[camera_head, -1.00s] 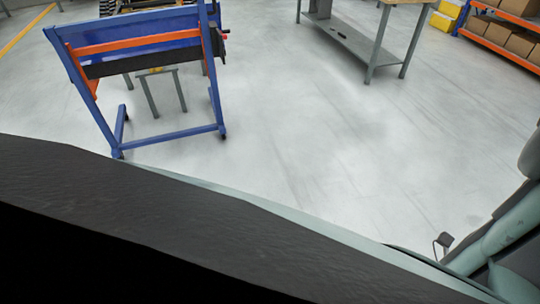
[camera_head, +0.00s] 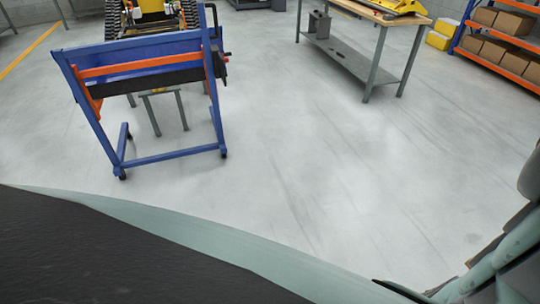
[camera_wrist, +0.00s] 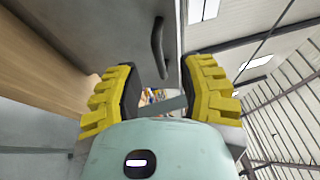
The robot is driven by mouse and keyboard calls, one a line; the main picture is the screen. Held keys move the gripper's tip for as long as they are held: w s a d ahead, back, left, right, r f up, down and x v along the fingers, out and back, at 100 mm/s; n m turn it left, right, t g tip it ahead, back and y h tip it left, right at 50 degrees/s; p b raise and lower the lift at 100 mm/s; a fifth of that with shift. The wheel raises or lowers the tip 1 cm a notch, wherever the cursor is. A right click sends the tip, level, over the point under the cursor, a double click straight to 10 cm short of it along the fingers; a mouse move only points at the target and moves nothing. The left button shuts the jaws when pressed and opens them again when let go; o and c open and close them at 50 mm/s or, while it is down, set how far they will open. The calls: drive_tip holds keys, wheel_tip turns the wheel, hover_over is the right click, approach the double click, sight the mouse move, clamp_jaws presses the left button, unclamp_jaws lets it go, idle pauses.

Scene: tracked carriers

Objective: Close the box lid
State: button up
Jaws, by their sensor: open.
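I cannot make out a box with a lid for certain in either view. My gripper (camera_wrist: 165,72) shows in the wrist view with its two yellow ribbed fingers spread apart and nothing visibly held between them. Beyond the fingers is a grey panel (camera_wrist: 110,25) with a dark curved handle (camera_wrist: 159,48). The handle appears apart from the fingers. Whether this panel belongs to the box I cannot tell. My gripper does not show in the head view.
In the head view a blue and orange wheeled frame (camera_head: 170,158) stands at left, before a tracked machine (camera_head: 150,12). A workbench (camera_head: 376,55) stands at upper right, near a rack of cardboard boxes (camera_head: 513,22). The grey floor (camera_head: 320,180) between them is clear.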

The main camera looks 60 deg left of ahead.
drive_tip(key=shift+x, duration=1.9)
clamp_jaws()
